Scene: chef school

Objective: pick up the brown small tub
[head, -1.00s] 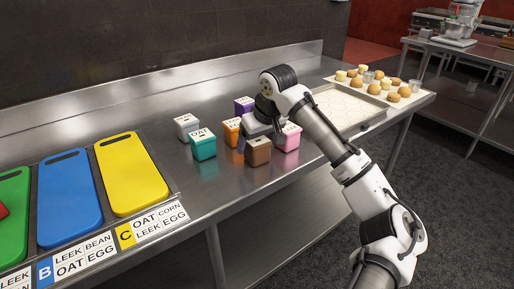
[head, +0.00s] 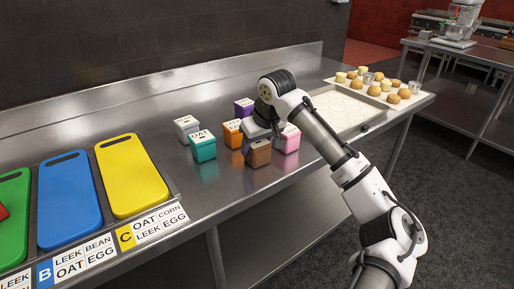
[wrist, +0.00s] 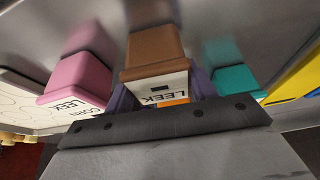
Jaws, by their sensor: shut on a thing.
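The brown small tub (head: 258,153) stands among several coloured tubs on the steel counter, its far top edge hidden by my gripper. My gripper (head: 256,132) is at the tub's top and shut on it. In the wrist view the brown tub (wrist: 154,52) is in the middle, with a pale lid marked LEEK facing the dark gripper edge. Whether the tub is clear of the counter I cannot tell.
A pink tub (head: 289,139) stands close on the right. An orange tub (head: 232,134), a purple tub (head: 243,105), a teal tub (head: 204,150) and a white tub (head: 187,128) are near. Coloured boards lie left. The front counter strip is clear.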

